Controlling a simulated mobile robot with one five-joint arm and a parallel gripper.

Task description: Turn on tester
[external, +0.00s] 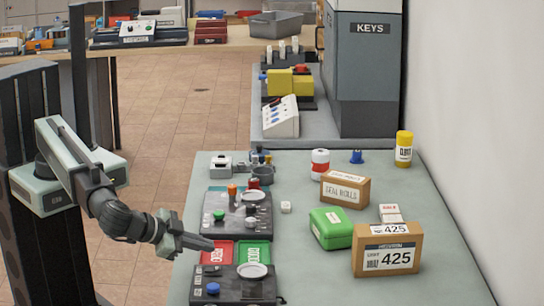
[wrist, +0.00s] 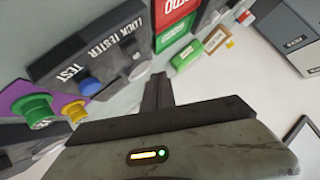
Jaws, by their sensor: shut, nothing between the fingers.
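The tester is a dark box (external: 235,288) at the near edge of the table, with a blue button (external: 213,288) and a round pale disc (external: 252,271) on top. In the wrist view the box (wrist: 75,45) bears the words LOCK TESTER and TEST, with the blue button (wrist: 91,87) beside TEST. My gripper (external: 209,245) is shut and empty. In the external view it reaches in from the left, over the red panel behind the tester. In the wrist view its closed fingers (wrist: 158,88) lie to the right of the blue button, apart from it in the picture.
A red panel (external: 216,253) and a green panel (external: 254,254) lie behind the tester. Another dark box (external: 237,213) with knobs stands beyond them. A green case (external: 330,228) and a cardboard box (external: 388,249) marked 425 stand right. The table's near right is clear.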

